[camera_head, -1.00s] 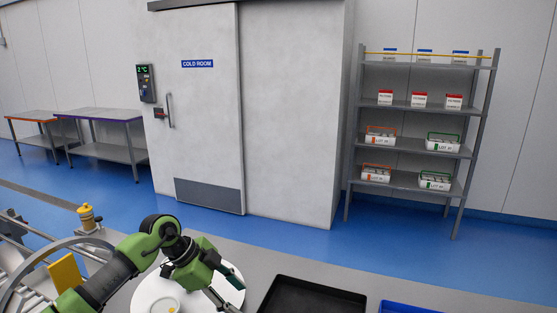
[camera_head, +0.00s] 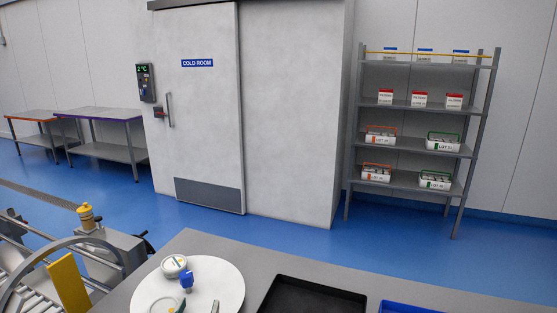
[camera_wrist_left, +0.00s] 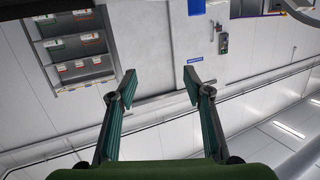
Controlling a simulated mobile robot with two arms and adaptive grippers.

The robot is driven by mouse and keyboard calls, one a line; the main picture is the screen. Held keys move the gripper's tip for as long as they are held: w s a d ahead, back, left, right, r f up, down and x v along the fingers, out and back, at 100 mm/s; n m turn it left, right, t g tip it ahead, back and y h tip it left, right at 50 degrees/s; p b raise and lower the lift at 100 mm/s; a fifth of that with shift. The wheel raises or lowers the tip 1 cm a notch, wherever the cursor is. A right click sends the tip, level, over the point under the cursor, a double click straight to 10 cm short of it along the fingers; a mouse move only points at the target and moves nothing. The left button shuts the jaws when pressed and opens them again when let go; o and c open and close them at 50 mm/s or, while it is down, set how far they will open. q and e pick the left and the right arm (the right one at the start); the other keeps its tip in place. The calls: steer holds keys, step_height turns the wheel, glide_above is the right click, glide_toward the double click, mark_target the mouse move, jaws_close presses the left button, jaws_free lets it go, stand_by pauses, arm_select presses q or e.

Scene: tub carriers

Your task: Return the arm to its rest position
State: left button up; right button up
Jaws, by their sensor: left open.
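My left gripper (camera_wrist_left: 161,87) shows in the left wrist view with its two fingers spread wide and nothing between them. That view is upside down and looks across the room towards the wall and shelf, with no tub near the fingers. In the head view my left arm no longer covers the worktable; a small dark shape beside the machine at the left is too small to identify. My right gripper is in neither view.
A round white plate (camera_head: 228,287) on the grey worktable (camera_head: 205,243) bears a labelled white tub (camera_head: 174,264), a blue-topped item (camera_head: 186,279) and another tub. A black tray (camera_head: 310,302) and a blue tray (camera_head: 405,308) are right of it. A shelf rack (camera_head: 414,147) stands behind.

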arm_select(q)
steer(key=s+a+f+g+y, duration=0.1)
steer(key=s+a+f+g, duration=0.15)
steer(key=s+f, duration=0.4)
steer(key=s+a+f+g, duration=0.1)
steer(key=s+f+g, duration=0.3)
steer(key=s+f, duration=0.25)
steer(key=s+d+f+m+g+h, duration=0.1)
steer(key=s+f+g, duration=0.15)
steer(key=s, duration=0.55)
steer(key=s+f+g, duration=0.2)
steer(key=s+g, duration=0.1)
steer(key=s, duration=0.5)
step_height(320, 180, down, 27)
steer(key=s+g+b, duration=0.1)
steer(key=g+b, duration=0.1)
steer(key=s+a+f+g+b, duration=0.1)
steer(key=s+a+f, duration=0.2)
steer(key=s+f, duration=1.5)
steer(key=shift+f+m+b, duration=0.3)
steer(key=shift+f+m, duration=0.1)
steer(key=shift+f, duration=0.3)
